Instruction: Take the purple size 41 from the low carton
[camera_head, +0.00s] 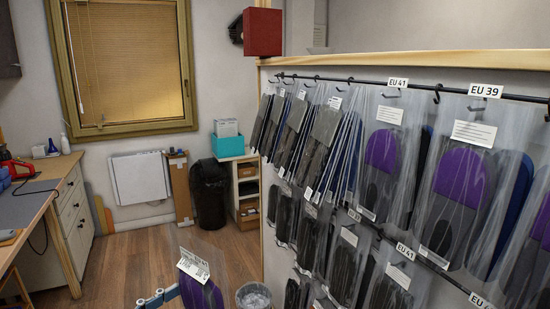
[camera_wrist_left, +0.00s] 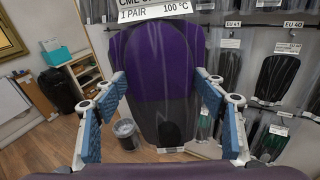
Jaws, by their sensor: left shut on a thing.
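A purple and dark insole pack (camera_head: 203,294) with a white label on top hangs at the bottom of the head view. In the left wrist view the same pack (camera_wrist_left: 160,60) fills the middle, upright; its label reads "1 PAIR 100 °C", and no size can be read. My left gripper (camera_wrist_left: 160,95) has its blue finger pads on both sides of the pack, shut on it; part of the gripper (camera_head: 157,299) shows in the head view. The low carton cannot be made out for sure. My right gripper is out of view.
A wall rack (camera_head: 455,94) of bagged insoles with EU size tags stands close on the right. A waste bin (camera_head: 254,296) is on the floor near the pack. A black bin (camera_head: 210,192) and shelf (camera_head: 236,161) stand behind; a workbench (camera_head: 62,185) is left. The middle floor is clear.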

